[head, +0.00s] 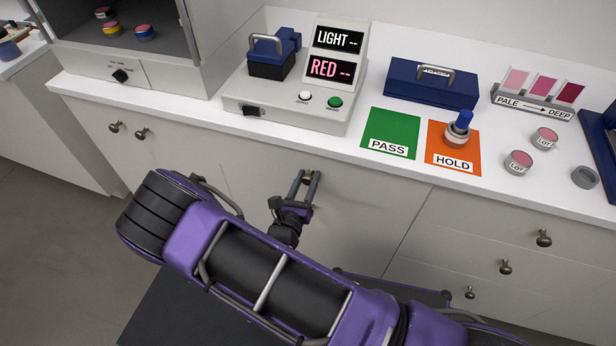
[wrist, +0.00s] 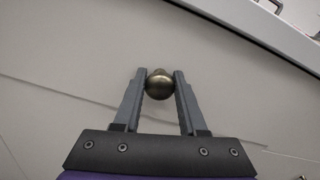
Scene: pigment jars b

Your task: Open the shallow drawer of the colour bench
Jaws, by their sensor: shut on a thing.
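The colour bench has a white top (head: 225,135) and pale grey fronts below it. My gripper (head: 309,177) is at a small brass knob on the front under the two-display instrument. In the wrist view the round knob (wrist: 159,84) sits between the two fingertips (wrist: 159,80), with a finger against each side. My gripper is shut on this knob. The front around the knob (head: 365,205) looks flush with its neighbours. My purple arm hides much of the lower front in the head view.
The instrument (head: 290,105), green PASS mat (head: 378,142), orange HOLD mat (head: 438,136) with a blue-topped jar, and blue box (head: 432,84) stand on the top. Other knobs (head: 543,238) stick out at right, and a pair (head: 140,134) at left.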

